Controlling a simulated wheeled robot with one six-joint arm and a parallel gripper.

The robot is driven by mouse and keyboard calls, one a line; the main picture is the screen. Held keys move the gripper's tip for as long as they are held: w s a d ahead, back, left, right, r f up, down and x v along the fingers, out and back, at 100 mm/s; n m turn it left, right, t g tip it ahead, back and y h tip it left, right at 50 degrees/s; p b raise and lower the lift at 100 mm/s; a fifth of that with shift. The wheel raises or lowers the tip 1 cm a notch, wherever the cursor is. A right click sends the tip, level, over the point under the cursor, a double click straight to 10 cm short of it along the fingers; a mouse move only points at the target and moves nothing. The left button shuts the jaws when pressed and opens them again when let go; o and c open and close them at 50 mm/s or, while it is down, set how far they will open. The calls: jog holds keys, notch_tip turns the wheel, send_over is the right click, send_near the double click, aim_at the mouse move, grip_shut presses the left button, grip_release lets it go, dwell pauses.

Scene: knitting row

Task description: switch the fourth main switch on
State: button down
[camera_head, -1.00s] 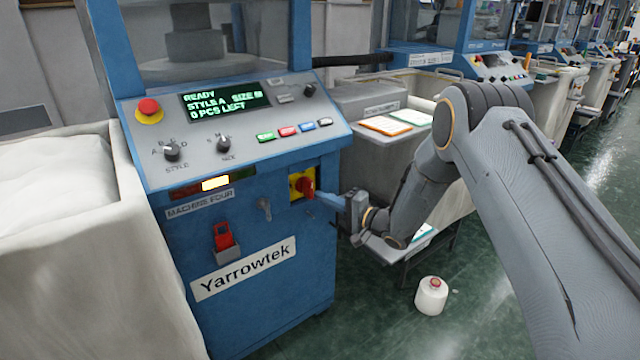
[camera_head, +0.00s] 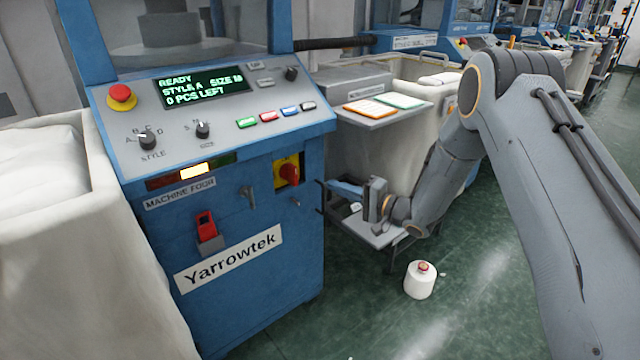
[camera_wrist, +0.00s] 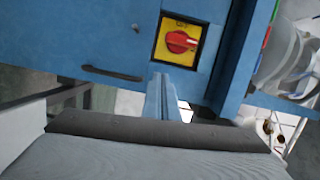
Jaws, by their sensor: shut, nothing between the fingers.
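The main switch (camera_head: 288,173) is a red rotary knob on a yellow plate, on the right of the blue front of the machine labelled MACHINE FOUR (camera_head: 180,193). It also shows in the wrist view (camera_wrist: 180,41), its handle lying roughly across the picture. The display (camera_head: 203,87) is lit and reads READY.
A red emergency button (camera_head: 122,97), knobs and coloured buttons sit on the sloped panel above. A lit yellow lamp (camera_head: 195,171) is left of the switch. A red-handled part (camera_head: 207,228) is lower left. A white cone (camera_head: 420,280) stands on the open green floor.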

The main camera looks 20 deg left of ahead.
jog(key=v, duration=0.3)
jog(key=shift+s+d, duration=0.1)
jog(key=shift+d, duration=0.05)
jog(key=d+r+t+h+p, duration=0.2)
jog(key=d+r+h, duration=0.3)
jog(key=d, duration=0.4)
jog(key=d+r+t+h+p, duration=0.1)
jog(key=d+r+h+p, duration=0.25)
jog(key=d+h, duration=0.45)
jog(key=s+d+r+n+g+h+p, duration=0.1)
jog(key=s+d+r+g+h, duration=0.1)
jog(key=s+d, duration=0.55)
jog(key=s+d+r+g+h+p, duration=0.1)
jog(key=s+d+r+g+h, duration=0.1)
jog(key=s+d, duration=0.55)
jog(key=s+r+n+g+p, duration=0.1)
jog(key=s+r+g, duration=0.1)
jog(key=s, duration=0.9)
jog(key=s+r+n+g+p, duration=0.1)
jog(key=s+r+g, duration=0.1)
jog(key=s, duration=1)
jog(key=shift+a+g, duration=0.3)
jog(key=shift+g, duration=0.5)
